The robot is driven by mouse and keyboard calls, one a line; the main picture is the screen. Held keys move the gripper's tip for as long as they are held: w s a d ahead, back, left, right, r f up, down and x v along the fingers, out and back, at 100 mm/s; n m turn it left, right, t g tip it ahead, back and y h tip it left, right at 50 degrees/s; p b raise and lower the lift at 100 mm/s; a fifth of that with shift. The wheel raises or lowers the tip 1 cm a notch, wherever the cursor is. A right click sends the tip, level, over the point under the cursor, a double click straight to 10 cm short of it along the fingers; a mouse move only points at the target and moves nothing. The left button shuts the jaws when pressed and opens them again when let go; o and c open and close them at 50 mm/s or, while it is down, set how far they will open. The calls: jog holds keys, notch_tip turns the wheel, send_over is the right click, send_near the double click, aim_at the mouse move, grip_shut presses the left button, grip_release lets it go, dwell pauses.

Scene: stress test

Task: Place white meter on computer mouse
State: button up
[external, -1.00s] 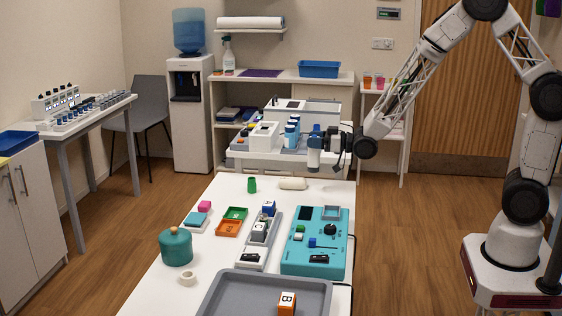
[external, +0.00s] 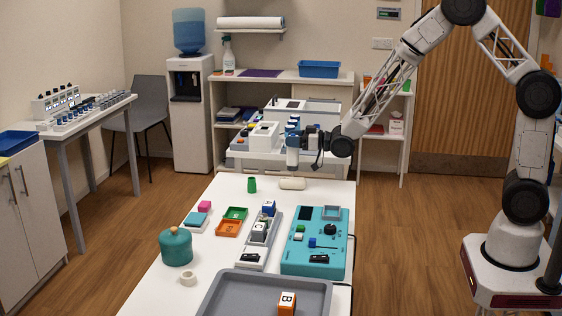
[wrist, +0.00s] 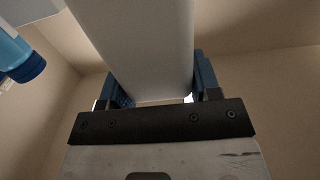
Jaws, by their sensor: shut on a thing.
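My gripper (external: 297,143) is above the far end of the white table. Its blue fingers are shut on a pale white-grey thing (wrist: 140,45), which fills the space between them in the wrist view. In the external view this held thing (external: 292,158) hangs below the fingers, clear of the tabletop. It may be the white meter, but I see no display on it. A low, rounded cream object (external: 292,184) lies on the table below it, apart from it. It could be the computer mouse; it is too small to be sure.
A green cup (external: 252,185) stands left of the cream object. A teal device (external: 330,262), a grey tray (external: 225,296) and a teal pot (external: 176,248) are nearer the camera. A bench with blue bottles stands behind; a blue bottle (wrist: 18,55) shows in the wrist view.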

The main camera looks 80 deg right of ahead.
jog(key=shift+f, duration=1.75)
jog(key=shift+f, duration=0.1)
jog(key=o, duration=1.3)
jog(key=shift+c, duration=0.2)
jog(key=shift+s, duration=0.3)
jog(key=s, duration=1.1)
jog(key=shift+s, duration=0.2)
